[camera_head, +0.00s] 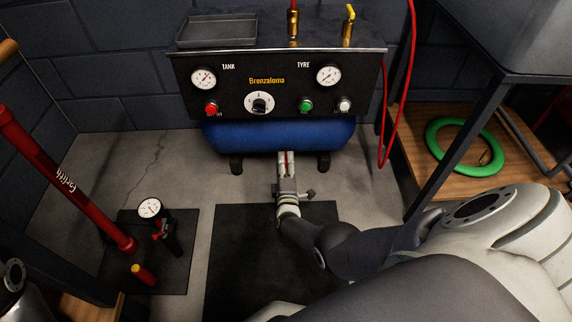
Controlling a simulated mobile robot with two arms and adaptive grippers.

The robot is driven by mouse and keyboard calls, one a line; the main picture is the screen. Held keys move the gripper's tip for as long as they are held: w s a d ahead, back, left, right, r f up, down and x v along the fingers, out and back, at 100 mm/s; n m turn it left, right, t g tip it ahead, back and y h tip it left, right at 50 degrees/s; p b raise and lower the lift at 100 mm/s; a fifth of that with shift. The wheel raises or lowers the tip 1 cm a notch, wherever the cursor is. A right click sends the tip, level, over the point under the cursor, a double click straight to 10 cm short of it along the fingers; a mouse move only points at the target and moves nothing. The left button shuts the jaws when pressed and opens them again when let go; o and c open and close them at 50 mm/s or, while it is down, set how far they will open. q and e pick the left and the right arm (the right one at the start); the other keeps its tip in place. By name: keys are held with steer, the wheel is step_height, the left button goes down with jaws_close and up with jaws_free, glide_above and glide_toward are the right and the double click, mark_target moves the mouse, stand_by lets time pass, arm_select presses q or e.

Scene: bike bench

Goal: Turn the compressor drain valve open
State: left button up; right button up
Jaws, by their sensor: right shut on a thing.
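The compressor has a blue tank (279,136) under a dark control panel (225,75) with gauges and buttons, standing against the back wall. My right gripper (286,158) reaches to the lower front of the tank, near its middle. Its fingers are shut on a small part there, taken to be the drain valve; a little red shows between the fingers. The gripper hides most of that part, so how far it is turned cannot be told. My left gripper is not in view.
A red pump (65,175) with a gauge (150,208) stands on a dark mat at left. A red hose (411,70) hangs right of the compressor. A wooden shelf (450,185) holds a green ring (437,160). A black floor mat (240,260) lies in front.

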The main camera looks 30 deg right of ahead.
steer(key=shift+w+r+n, duration=0.1)
steer(key=shift+n, duration=0.4)
steer(key=o, duration=1)
